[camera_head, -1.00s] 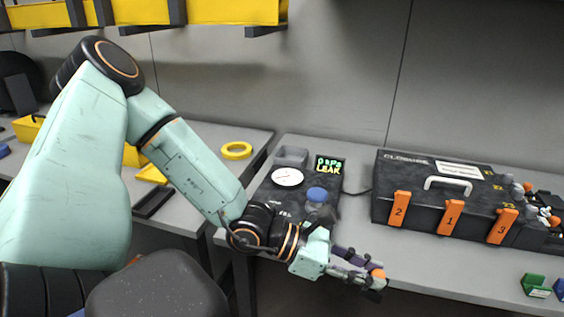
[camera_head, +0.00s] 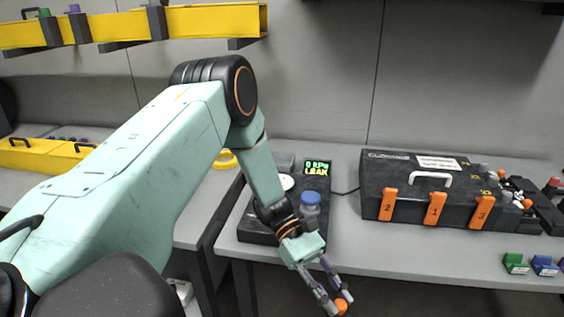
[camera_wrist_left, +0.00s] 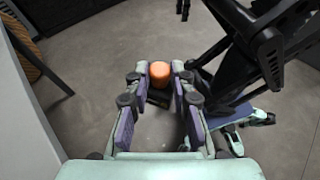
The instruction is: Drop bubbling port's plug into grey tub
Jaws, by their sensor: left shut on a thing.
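An orange plug (camera_head: 341,305) is held between the fingertips of my left gripper (camera_head: 333,294), low in front of the bench edge. In the left wrist view the plug (camera_wrist_left: 160,73) sits at the far end of the two purple-padded fingers. I cannot make out bubbles. My right gripper is not in view.
The tester display (camera_head: 316,168) reads LEAK. Orange latches 1, 2 and 3 line the case front. Green and blue blocks (camera_head: 516,263) lie at the bench's right. The bench between is clear.

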